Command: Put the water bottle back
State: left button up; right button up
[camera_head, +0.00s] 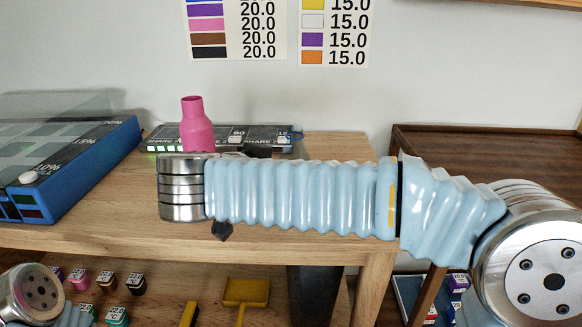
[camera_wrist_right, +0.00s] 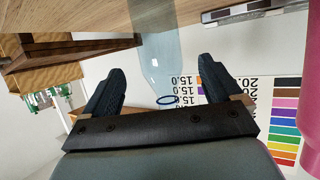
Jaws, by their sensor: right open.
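A clear bluish bottle (camera_wrist_right: 150,40), which looks like the water bottle, shows in the right wrist view with a blue ring near its neck. The picture is upside down there, so the bottle stands upright by the wooden tabletop. My right gripper (camera_wrist_right: 156,70) is open, with one black finger on each side of the bottle in the picture. I cannot tell whether they touch it. In the head view, my right arm hides most of this area. My left gripper is out of view; part of my left arm is at lower left.
A pink bottle (camera_head: 198,130) stands behind my right arm. A dark device (camera_head: 165,137) lies along the back of the wooden table (camera_head: 110,215). A blue case (camera_head: 95,165) is at left. A brown wooden tray (camera_head: 450,143) is at right. Small colored blocks and a yellow scoop (camera_head: 246,291) are below.

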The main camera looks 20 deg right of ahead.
jog(key=v, duration=0.6)
